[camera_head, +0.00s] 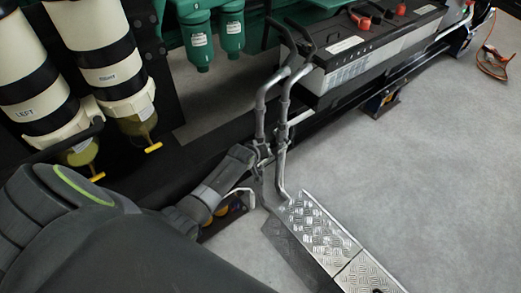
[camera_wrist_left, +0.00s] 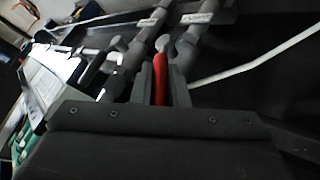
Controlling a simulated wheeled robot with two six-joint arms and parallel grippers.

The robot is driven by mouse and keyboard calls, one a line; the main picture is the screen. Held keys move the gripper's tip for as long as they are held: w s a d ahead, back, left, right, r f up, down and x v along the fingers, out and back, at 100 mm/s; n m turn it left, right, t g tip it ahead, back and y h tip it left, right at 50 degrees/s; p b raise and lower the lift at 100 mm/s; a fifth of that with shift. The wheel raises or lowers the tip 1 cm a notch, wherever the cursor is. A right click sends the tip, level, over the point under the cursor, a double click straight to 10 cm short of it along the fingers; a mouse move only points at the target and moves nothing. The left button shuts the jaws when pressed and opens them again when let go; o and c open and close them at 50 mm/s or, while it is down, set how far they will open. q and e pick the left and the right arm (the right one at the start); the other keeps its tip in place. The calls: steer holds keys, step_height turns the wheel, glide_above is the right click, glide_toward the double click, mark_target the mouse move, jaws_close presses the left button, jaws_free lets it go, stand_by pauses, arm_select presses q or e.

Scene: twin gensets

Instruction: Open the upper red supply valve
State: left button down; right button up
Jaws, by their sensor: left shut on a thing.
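My left arm comes in from the lower left in the head view, and its gripper (camera_head: 262,153) is at the two grey upright pipes (camera_head: 262,105) near the battery box. In the left wrist view a red valve lever (camera_wrist_left: 160,78) stands between the two fingers of my left gripper (camera_wrist_left: 161,88), which is shut on it. The lever runs up to a grey pipe fitting. The valve body is partly hidden, and the lever is hidden in the head view. My right gripper is not in view.
A black and grey battery box (camera_head: 365,50) stands behind the pipes. A metal tread-plate step (camera_head: 318,232) lies just right of my gripper. Two striped filter housings (camera_head: 105,60) with yellow drain taps stand at the left. The grey floor (camera_head: 440,170) at the right is clear.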

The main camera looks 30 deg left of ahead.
arm_select(q)
steer(key=shift+g+p, duration=0.3)
steer(key=shift+p, duration=0.1)
steer(key=shift+w+d+r+g+p, duration=0.15)
steer(key=shift+w+d+g+p, duration=0.1)
steer(key=shift+g+p, duration=0.25)
steer(key=shift+w+d+r+m+g+y+p, duration=0.2)
steer(key=shift+w+m+g+y+p, duration=0.1)
steer(key=shift+w+g+y+p, duration=0.5)
steer(key=shift+w+d+g+b, duration=0.2)
steer(key=shift+g+b, duration=0.15)
steer(key=shift+g, duration=0.75)
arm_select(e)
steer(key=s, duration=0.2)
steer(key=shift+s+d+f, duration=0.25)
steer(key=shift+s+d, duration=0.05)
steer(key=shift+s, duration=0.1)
